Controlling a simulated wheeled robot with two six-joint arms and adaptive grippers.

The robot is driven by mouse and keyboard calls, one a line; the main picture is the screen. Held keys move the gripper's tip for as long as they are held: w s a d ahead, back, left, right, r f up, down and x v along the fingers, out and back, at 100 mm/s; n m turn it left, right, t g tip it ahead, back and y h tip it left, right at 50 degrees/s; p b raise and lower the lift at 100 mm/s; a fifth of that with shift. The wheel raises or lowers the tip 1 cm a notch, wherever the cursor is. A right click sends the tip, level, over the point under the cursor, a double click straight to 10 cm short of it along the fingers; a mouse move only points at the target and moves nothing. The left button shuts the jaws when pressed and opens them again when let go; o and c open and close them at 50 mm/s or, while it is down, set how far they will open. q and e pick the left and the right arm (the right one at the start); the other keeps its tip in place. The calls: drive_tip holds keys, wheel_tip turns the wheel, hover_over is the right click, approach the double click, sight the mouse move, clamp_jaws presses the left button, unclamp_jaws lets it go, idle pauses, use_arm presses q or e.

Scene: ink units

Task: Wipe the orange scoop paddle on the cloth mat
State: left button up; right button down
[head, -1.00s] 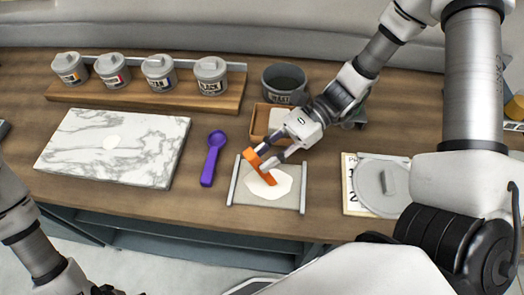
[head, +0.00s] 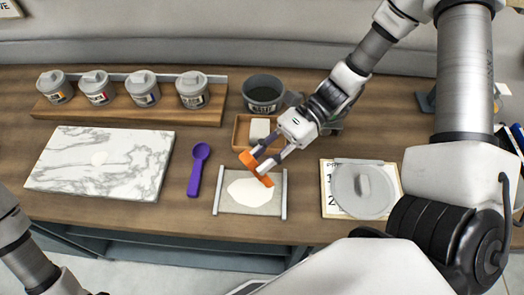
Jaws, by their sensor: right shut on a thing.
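The orange scoop paddle (head: 257,167) is in my right gripper (head: 267,160), which is shut on it. The paddle is tilted, its lower end over the upper right part of the cloth mat (head: 274,206). I cannot tell whether it touches the cloth. The mat is grey with a bar on its left and right sides, and a cream-white patch (head: 250,192) lies on it. My left arm shows at the lower left edge; its gripper is at most a dark sliver at the bottom edge, too little to read.
A purple scoop (head: 195,175) lies left of the mat, beside a marble slab (head: 100,165). Several lidded jars stand on a wooden rack (head: 130,112) behind. A wooden tray with a pale block (head: 260,130) and a dark pot (head: 263,92) are behind the mat. A round grey lid (head: 364,200) lies right.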

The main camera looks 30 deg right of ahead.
drive_tip(key=shift+d+r+p, duration=0.2)
drive_tip(key=shift+r+p, duration=0.4)
drive_tip(key=shift+r, duration=0.35)
drive_tip(key=shift+a+r+p, duration=0.2)
drive_tip(key=shift+r+p, duration=0.6)
drive_tip(key=shift+r, duration=0.05)
drive_tip(key=shift+d, duration=0.1)
